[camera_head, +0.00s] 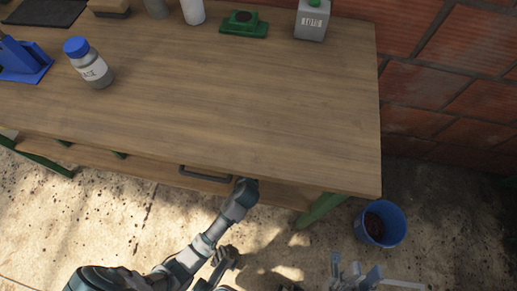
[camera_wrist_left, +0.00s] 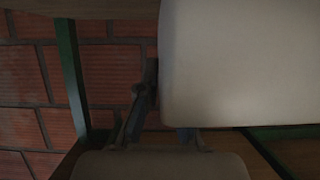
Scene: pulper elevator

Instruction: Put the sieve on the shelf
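I cannot make out a sieve for certain. In the left wrist view a large pale, smooth object with rounded corners (camera_wrist_left: 240,65) fills the upper right. My left gripper (camera_wrist_left: 160,105) has a dark finger along its left edge; the other finger is partly hidden, so its grip is unclear. In the head view my left arm reaches under the table's front edge, and the tabletop hides that gripper. My right gripper (camera_head: 355,272) is at the bottom right, in front of the table, with its fingers apart and nothing clearly between them. A lower wooden shelf (camera_head: 150,166) shows under the tabletop.
The wooden table (camera_head: 230,100) holds a blue-capped bottle (camera_head: 92,70), a blue stand (camera_head: 22,62), a green item (camera_head: 243,24) and a grey container (camera_head: 312,20). A blue bucket (camera_head: 381,223) stands on the floor at right, near a brick wall (camera_head: 450,70). The tabletop's middle is clear.

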